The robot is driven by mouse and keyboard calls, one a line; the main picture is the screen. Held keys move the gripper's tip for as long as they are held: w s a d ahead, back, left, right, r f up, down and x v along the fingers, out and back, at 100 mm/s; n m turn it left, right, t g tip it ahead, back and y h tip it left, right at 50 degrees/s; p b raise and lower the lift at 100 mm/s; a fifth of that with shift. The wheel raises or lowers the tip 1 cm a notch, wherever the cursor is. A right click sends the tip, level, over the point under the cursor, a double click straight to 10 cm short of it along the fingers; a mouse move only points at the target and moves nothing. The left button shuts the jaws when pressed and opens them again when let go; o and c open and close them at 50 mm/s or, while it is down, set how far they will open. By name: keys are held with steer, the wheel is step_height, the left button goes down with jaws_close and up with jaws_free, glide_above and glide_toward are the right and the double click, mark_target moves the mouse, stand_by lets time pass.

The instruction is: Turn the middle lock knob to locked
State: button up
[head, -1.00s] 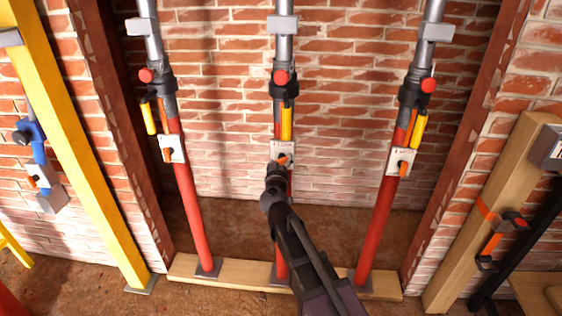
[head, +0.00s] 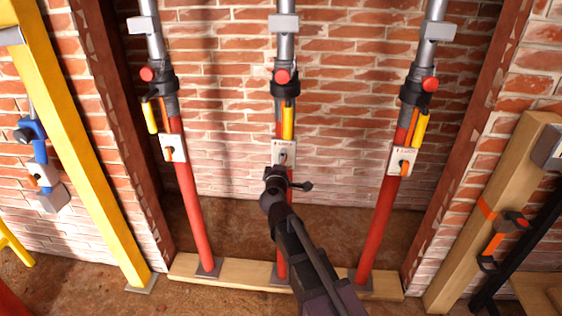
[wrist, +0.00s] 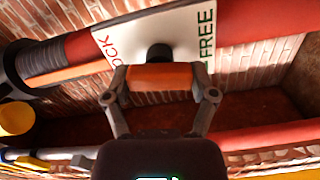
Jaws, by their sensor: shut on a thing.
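The middle prop is a red and grey post (head: 281,240) with a white plate (head: 284,150). In the wrist view the plate (wrist: 130,42) carries the words LOCK at left and FREE at right. The middle lock knob (wrist: 160,77) is an orange bar on a black stem, lying across the wrist picture below the plate. My gripper (wrist: 163,84) has a finger at each end of the bar and is shut on it. In the head view my gripper (head: 288,180) is just below the plate, and it hides the orange knob. The knob's exact pointing is hard to tell.
Similar props with white plates and orange knobs stand at left (head: 191,215) and right (head: 378,225). All rest on a wooden board (head: 230,278) before a brick wall (head: 235,150). A yellow beam (head: 85,150) stands left; a wooden beam (head: 475,220) stands right.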

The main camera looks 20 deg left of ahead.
steer(key=shift+n, duration=1.2)
steer(key=o, duration=1)
steer(key=shift+o, duration=0.2)
steer(key=shift+s, duration=0.1)
steer(key=v, duration=1.1)
steer(key=shift+s, duration=0.4)
steer(key=shift+f, duration=0.1)
